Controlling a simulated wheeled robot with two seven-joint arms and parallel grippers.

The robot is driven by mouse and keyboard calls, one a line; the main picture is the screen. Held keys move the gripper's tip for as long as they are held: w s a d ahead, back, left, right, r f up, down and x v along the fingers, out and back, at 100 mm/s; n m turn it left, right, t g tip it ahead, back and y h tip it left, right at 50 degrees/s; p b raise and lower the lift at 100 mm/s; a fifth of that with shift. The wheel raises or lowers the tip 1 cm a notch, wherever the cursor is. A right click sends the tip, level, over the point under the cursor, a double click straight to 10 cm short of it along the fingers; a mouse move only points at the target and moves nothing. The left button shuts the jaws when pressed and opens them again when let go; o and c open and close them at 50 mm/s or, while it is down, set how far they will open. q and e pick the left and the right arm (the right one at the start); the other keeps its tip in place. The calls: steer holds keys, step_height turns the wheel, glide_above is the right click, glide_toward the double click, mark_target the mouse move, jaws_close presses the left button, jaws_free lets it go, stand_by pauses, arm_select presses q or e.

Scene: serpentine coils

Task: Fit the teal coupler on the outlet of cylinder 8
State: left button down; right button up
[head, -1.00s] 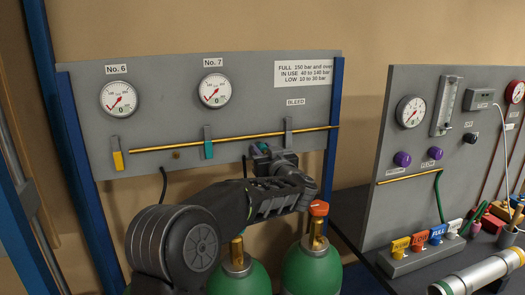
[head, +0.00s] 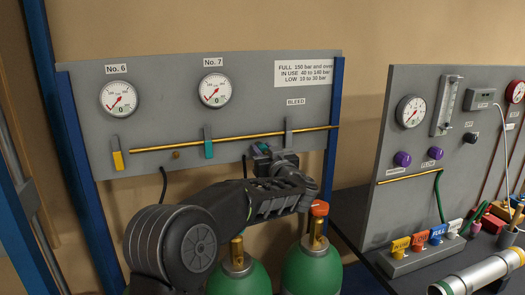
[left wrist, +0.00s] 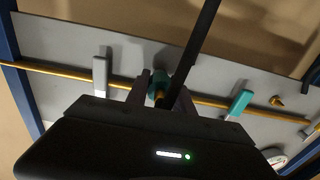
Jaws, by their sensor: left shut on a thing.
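My left gripper (head: 263,153) is shut on the teal coupler (left wrist: 160,86), in front of the grey panel below the brass pipe. Only a little teal shows between the jaws in the head view. In the left wrist view a black hose (left wrist: 197,55) runs from the coupler up past the top edge. Two green cylinders (head: 313,268) (head: 240,278) with brass valves stand below my left arm; the right one has an orange-red cap (head: 319,208). I see no number on either, so I cannot tell which is cylinder 8. My right gripper is not in view.
The panel (head: 85,95) carries gauges No. 6 (head: 118,98) and No. 7 (head: 215,90), a brass pipe (head: 170,146), and yellow (head: 118,160), teal (head: 208,148) and grey (head: 289,135) levers. A second panel (head: 385,225) and a crowded bench stand at right.

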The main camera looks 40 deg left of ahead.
arm_select(q)
steer(key=shift+v, duration=2.2)
